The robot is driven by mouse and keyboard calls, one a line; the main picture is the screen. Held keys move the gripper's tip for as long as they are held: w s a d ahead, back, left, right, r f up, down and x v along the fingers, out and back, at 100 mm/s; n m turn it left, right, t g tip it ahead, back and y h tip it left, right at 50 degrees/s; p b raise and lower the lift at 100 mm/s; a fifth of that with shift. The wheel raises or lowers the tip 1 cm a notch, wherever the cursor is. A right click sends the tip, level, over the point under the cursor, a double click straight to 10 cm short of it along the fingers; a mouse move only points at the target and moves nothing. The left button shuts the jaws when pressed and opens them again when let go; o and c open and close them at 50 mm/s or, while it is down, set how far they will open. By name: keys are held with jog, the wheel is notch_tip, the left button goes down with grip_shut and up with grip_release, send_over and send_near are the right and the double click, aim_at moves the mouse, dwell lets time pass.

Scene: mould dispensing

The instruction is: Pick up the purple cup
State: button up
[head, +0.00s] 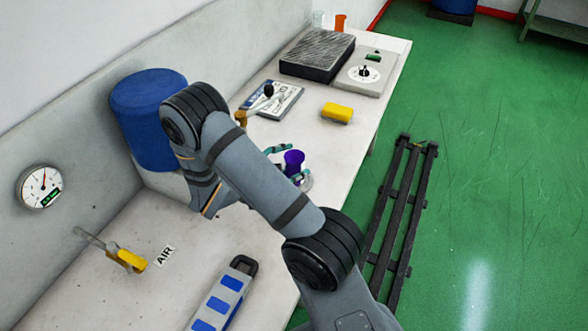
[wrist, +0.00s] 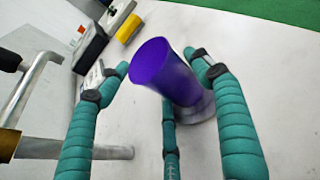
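The purple cup (head: 294,162) stands near the front edge of the white table, in the middle of the head view. In the wrist view the purple cup (wrist: 163,70) appears upright, leaning in the picture, with a greyish round base or dish under it. My gripper (wrist: 160,72) has teal fingers and is open around the cup. One finger is on the left with a gap to the cup, one is close on the right, and a third shows below. Whether the right finger touches the cup I cannot tell. My arm partly hides the gripper in the head view.
A blue barrel (head: 150,95) stands against the wall behind my arm. A yellow block (head: 337,113), a lever box (head: 272,98) and a black ridged box (head: 317,55) lie farther back. Bare table surrounds the cup.

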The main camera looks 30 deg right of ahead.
jog(key=shift+c, duration=1.3)
jog(key=c, duration=0.4)
jog(key=shift+c, duration=1.1)
jog(key=shift+r, duration=0.15)
